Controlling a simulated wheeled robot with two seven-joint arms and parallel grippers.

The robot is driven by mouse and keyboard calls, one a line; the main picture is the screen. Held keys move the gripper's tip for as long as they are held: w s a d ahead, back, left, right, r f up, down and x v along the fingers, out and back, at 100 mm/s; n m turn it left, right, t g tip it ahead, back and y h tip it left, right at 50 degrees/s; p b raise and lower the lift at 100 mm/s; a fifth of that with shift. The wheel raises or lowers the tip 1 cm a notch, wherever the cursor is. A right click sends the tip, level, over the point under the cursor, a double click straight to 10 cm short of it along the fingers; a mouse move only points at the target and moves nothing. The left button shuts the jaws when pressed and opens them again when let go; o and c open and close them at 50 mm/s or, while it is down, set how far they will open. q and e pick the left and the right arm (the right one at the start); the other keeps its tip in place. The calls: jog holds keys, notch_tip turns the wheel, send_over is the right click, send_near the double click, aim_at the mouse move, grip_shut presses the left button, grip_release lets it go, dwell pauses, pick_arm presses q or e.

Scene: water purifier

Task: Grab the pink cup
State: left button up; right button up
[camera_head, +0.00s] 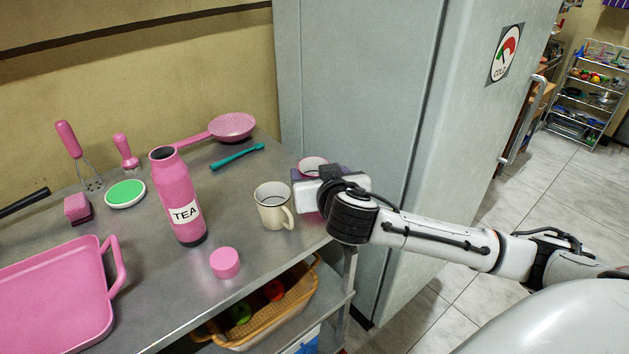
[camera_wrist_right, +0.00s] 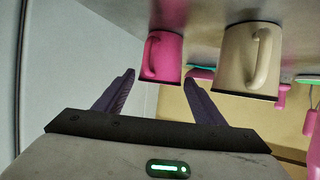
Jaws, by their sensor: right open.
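The pink cup (camera_head: 313,163) stands at the right end of the metal counter, next to the grey cabinet. In the head view my right gripper hides most of it, and only its upper part shows. My right gripper (camera_head: 318,187) is just in front of the cup. In the right wrist view the right gripper (camera_wrist_right: 158,77) is open, its purple fingers spread with the cup ahead between their tips. Nothing is held. My left gripper is not in view.
A cream mug (camera_head: 273,207) stands close left of the gripper; it also shows in the wrist view (camera_wrist_right: 250,60). A pink TEA bottle (camera_head: 177,195), pink lid (camera_head: 225,263) and pink tray (camera_head: 55,295) are further left. The grey cabinet (camera_head: 350,90) closes off the right.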

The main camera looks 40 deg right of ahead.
jog(key=shift+w+d+f, duration=0.3)
jog(key=shift+w, duration=0.3)
jog(key=c, duration=0.9)
